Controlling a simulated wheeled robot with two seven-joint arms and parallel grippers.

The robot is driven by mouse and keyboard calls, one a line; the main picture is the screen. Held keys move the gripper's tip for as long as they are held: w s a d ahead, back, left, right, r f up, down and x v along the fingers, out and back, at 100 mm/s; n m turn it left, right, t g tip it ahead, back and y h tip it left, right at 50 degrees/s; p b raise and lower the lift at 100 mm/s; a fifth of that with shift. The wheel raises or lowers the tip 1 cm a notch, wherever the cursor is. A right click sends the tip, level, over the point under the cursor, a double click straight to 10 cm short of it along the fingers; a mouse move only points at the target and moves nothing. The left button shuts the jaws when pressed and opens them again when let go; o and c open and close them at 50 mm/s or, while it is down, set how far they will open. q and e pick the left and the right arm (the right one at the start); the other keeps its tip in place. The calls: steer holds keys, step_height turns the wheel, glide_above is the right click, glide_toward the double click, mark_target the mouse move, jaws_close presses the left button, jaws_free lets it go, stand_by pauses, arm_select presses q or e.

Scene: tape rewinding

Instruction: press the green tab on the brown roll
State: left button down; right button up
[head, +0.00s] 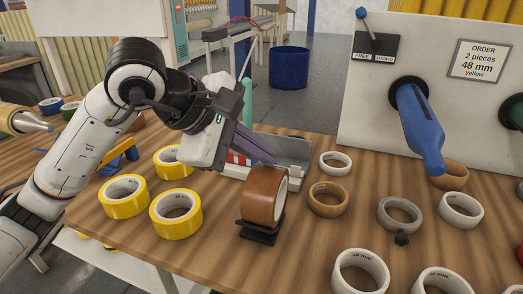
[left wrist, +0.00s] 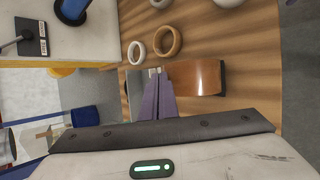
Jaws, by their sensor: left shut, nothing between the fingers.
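The brown roll (head: 258,195) stands upright on a small black stand (head: 258,232) near the middle of the wooden table. It also shows in the left wrist view (left wrist: 197,78), close beside the fingertips. I cannot make out a green tab on it in either view. My left gripper (head: 272,158) has purple fingers, shut and empty, just above and behind the roll's top edge. The fingers also show in the left wrist view (left wrist: 167,85). I cannot tell whether they touch the roll. My right gripper is not in view.
Several yellow rolls (head: 123,197) lie left of the stand. A grey metal tray (head: 293,148) is behind the roll. Tan (head: 328,198), white and grey rolls lie to the right. A white panel (head: 470,110) with a blue spindle (head: 418,125) stands at the back right.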

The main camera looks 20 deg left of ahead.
arm_select(q)
steer(key=shift+s+f+b, duration=0.15)
steer(key=shift+f+b, duration=0.2)
stand_by(0.6)
steer(key=c, duration=2.5)
jaws_free()
steer(key=o, duration=0.5)
steer(key=shift+s+f, duration=0.1)
steer(key=shift+f, duration=0.15)
steer(key=v, duration=1)
steer(key=shift+r+p, duration=0.3)
steer(key=shift+r, duration=0.25)
